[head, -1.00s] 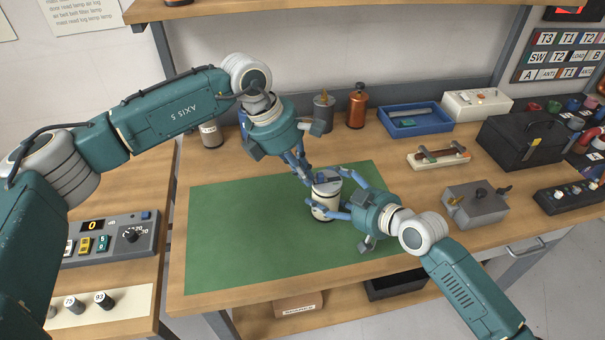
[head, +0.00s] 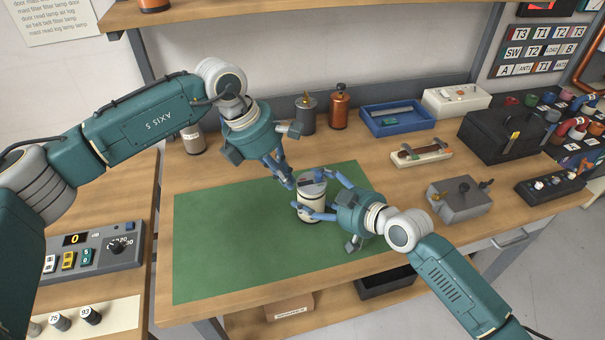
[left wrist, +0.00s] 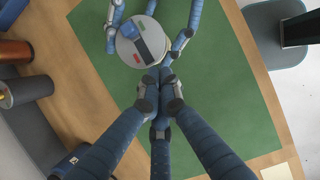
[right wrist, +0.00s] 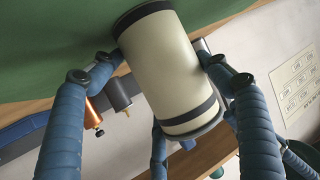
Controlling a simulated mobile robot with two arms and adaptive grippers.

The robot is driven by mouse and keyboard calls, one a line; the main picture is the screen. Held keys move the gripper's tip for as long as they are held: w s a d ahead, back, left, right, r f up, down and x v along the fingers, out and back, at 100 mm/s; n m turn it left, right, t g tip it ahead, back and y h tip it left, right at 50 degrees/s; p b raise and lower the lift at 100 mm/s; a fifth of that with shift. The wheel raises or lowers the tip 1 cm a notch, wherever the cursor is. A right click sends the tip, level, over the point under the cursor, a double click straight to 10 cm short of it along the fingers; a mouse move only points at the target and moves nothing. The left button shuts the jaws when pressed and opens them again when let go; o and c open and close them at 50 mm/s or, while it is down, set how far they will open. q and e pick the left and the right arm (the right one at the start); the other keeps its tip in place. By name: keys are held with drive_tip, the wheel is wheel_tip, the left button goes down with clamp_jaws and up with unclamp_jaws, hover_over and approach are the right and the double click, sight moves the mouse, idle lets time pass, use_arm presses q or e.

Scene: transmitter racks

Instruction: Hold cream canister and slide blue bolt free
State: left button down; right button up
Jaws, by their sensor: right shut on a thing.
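The cream canister (head: 310,208) stands upright on the green mat (head: 225,240), with dark bands and a grey lid. My right gripper (head: 327,194) is shut around its side; in the right wrist view fingers flank the cream body (right wrist: 162,62). In the left wrist view the grey lid (left wrist: 128,52) carries a dark latch bar with a blue part, seemingly the blue bolt (left wrist: 132,30). My left gripper (head: 287,184) is beside the lid's left edge. Its fingertips (left wrist: 162,80) are together just at the lid's rim, with nothing visible between them. Whether they touch the rim is unclear.
Behind the mat stand a grey canister (head: 307,115) and an orange one (head: 339,108). A blue tray (head: 398,120), a black case (head: 500,140) and a grey box (head: 455,203) are to the right. The mat left of the canister is clear.

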drive_tip(key=shift+s+f, duration=0.1)
drive_tip(key=shift+f, duration=0.15)
use_arm(q)
drive_tip(key=w+v, duration=0.1)
drive_tip(key=v, duration=0.8)
drive_tip(key=shift+s+r, duration=0.4)
drive_tip(key=shift+s, duration=0.1)
drive_tip(key=shift+d, duration=0.1)
use_arm(e)
drive_tip(key=o, duration=1.5)
drive_tip(key=shift+r, duration=0.1)
drive_tip(key=shift+r, duration=0.1)
